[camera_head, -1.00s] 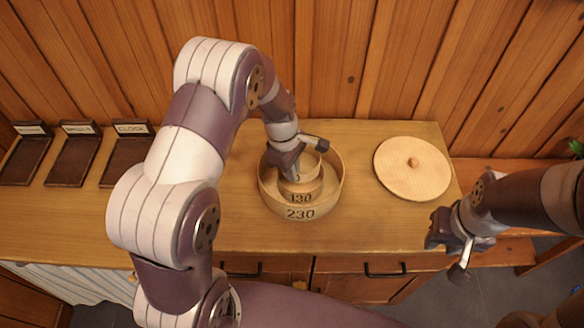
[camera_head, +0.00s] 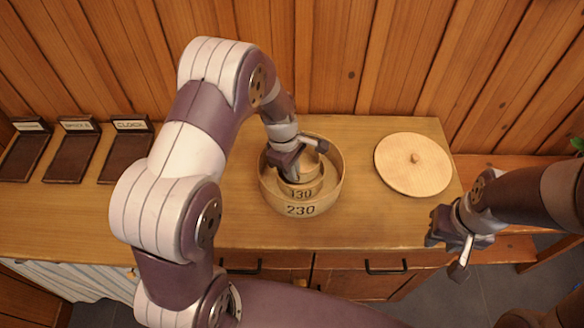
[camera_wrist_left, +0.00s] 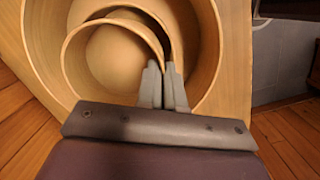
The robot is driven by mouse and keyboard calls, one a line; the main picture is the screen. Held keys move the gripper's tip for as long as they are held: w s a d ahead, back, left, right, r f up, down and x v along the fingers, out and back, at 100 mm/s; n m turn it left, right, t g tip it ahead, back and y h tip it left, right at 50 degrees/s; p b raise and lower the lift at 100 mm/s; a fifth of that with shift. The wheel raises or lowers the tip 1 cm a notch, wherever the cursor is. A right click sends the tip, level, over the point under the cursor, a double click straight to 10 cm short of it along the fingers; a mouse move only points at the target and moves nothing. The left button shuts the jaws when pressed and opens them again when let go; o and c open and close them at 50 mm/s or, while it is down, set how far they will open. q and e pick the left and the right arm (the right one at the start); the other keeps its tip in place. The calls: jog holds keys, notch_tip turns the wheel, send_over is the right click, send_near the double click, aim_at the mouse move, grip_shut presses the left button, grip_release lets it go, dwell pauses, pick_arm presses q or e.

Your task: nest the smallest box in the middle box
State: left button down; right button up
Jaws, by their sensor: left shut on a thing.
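The largest round wooden box, marked 230 (camera_head: 300,210), stands open on the counter. The middle box, marked 130 (camera_head: 300,194), sits inside it. The smallest box (camera_head: 308,166) is a pale round shape within the middle box, partly hidden by my left gripper (camera_head: 287,165). My left gripper is shut on the smallest box's wall. In the left wrist view the gripper fingers (camera_wrist_left: 164,88) pinch a thin curved wall, with the smallest box's rim (camera_wrist_left: 85,30) inside the larger rings. My right gripper (camera_head: 455,240) hangs empty off the counter's right front; its opening is unclear.
A round wooden lid with a knob (camera_head: 413,165) lies on the counter to the right of the boxes. Several dark labelled trays (camera_head: 72,155) stand at the far left. The wooden wall is close behind; the counter (camera_head: 300,236) in front of the boxes is clear.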

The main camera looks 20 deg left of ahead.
pick_arm(q)
jog(key=shift+f, duration=0.35)
jog(key=shift+f, duration=0.15)
dwell(0.3)
jog(key=c, duration=0.8)
grip_release()
jog(key=shift+r+p, duration=0.75)
jog(key=shift+p, duration=0.15)
